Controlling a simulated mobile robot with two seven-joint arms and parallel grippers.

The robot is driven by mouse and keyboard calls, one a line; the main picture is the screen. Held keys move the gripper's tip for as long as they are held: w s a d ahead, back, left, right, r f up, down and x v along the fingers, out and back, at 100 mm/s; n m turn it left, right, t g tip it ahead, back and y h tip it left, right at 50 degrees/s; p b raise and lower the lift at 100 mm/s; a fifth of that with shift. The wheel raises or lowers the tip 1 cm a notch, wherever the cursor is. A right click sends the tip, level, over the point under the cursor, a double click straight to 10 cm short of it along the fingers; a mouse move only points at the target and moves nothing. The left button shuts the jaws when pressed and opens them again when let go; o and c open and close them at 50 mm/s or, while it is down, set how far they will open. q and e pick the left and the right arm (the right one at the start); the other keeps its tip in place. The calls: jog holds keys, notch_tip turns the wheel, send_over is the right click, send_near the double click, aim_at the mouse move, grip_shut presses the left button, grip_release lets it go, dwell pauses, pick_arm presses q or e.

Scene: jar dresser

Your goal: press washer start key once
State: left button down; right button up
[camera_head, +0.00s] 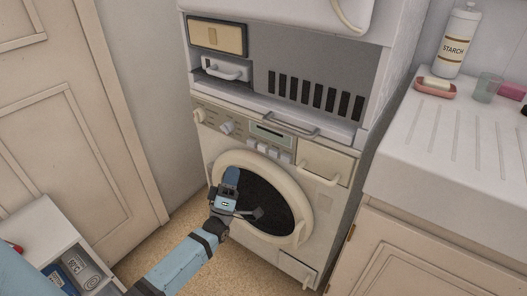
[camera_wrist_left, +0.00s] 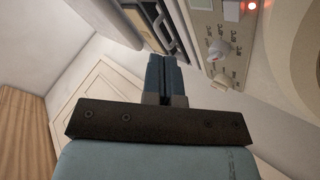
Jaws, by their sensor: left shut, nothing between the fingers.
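The washer (camera_head: 226,160) is a cream front-loader with a round dark door (camera_head: 272,200). Its control panel has two round knobs at the left, a small display (camera_head: 270,132) and a row of pale keys (camera_head: 275,149) below it. I cannot tell which key is start. My left gripper (camera_head: 231,173) is shut and empty, in front of the door's upper left and below the panel in the picture. In the left wrist view the shut fingers (camera_wrist_left: 164,62) are apart from the panel; knobs (camera_wrist_left: 219,50), a pale key (camera_wrist_left: 231,10) and red lights (camera_wrist_left: 252,5) show. My right gripper is out of view.
A vented unit (camera_head: 325,65) with a handle stands above the washer. A white counter (camera_head: 450,140) at the right holds a starch bottle (camera_head: 457,40), a soap dish (camera_head: 436,88) and a cup (camera_head: 487,87).

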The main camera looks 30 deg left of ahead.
aim_at(263, 148)
pick_arm(q)
jog(key=w+b, duration=0.1)
jog(key=w, duration=0.1)
jog(key=w+b, duration=0.1)
jog(key=w, duration=0.2)
jog(key=w+b, duration=0.1)
jog(key=w, duration=0.1)
jog(key=shift+w+d+f, duration=0.1)
jog(key=shift+w+d, duration=0.2)
jog(key=shift+w, duration=0.05)
jog(key=shift+w+d+b, duration=0.1)
jog(key=shift+w+b, duration=0.25)
jog(key=shift+w, duration=0.25)
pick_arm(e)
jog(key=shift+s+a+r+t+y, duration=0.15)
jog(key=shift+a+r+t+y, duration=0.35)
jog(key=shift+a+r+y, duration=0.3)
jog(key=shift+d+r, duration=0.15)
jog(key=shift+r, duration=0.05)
pick_arm(q)
jog(key=shift+w, duration=0.1)
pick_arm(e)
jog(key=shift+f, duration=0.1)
pick_arm(q)
jog(key=shift+w, duration=0.3)
